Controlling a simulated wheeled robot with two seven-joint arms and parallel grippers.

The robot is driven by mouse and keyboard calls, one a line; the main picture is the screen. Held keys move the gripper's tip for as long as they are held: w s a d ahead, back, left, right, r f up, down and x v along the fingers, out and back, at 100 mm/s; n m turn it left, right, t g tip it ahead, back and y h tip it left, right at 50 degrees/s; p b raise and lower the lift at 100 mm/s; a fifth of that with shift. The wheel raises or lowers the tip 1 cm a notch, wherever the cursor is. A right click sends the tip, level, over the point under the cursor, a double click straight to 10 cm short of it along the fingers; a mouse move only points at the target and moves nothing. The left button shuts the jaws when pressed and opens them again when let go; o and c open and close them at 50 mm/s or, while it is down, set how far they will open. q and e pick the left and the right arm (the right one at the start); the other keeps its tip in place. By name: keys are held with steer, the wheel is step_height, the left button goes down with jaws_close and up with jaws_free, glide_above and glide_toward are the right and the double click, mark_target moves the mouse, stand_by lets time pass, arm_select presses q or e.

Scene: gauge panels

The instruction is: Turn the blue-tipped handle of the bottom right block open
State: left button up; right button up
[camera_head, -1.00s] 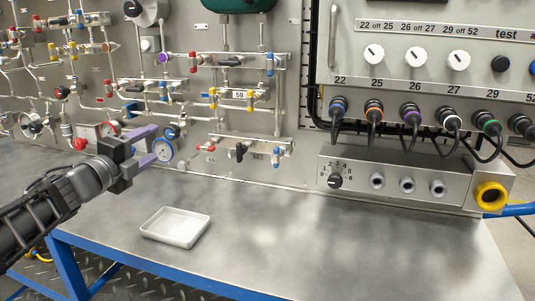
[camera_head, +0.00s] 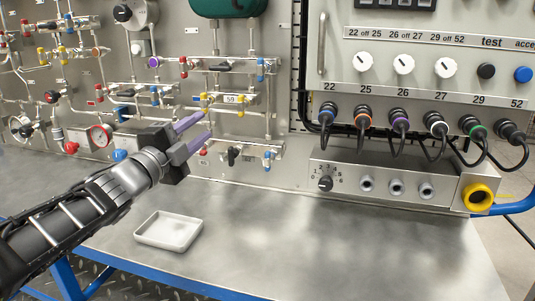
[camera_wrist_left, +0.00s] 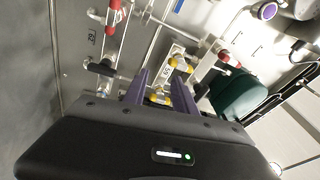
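The bottom right block (camera_head: 248,150) is a metal manifold low on the gauge panel. It has a red-tipped handle (camera_head: 203,152) at left, a black handle (camera_head: 233,156) in the middle and the blue-tipped handle (camera_head: 267,160) at right. My left gripper (camera_head: 204,128) has purple fingers, spread apart and empty. In the head view it appears left of and above the blue-tipped handle, apart from it. My right gripper is not in view.
Above is a block labelled 59 (camera_head: 230,99) with yellow-tipped handles, behind the fingers in the wrist view. A white tray (camera_head: 169,231) lies on the metal table (camera_head: 300,250). A socket box (camera_head: 385,183) with cables above stands to the right. The table's middle is clear.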

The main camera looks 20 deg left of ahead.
arm_select(q)
steer(key=d+r+n, duration=0.1)
steer(key=d+n, duration=0.4)
steer(key=d, duration=0.4)
steer(key=n+g+y+p, duration=0.1)
steer(key=n+g+y, duration=0.15)
steer(key=n, duration=1.05)
glide_toward(267, 160)
steer(key=w, duration=0.3)
steer(key=shift+d+f+t+y, duration=0.1)
steer(key=shift+f+t+y, duration=0.25)
steer(key=shift+f+t, duration=0.1)
steer(key=shift+w, duration=0.1)
steer(key=w+p, duration=0.1)
steer(key=w, duration=0.6)
steer(key=shift+w, duration=0.3)
steer(key=shift+c, duration=0.4)
jaws_close()
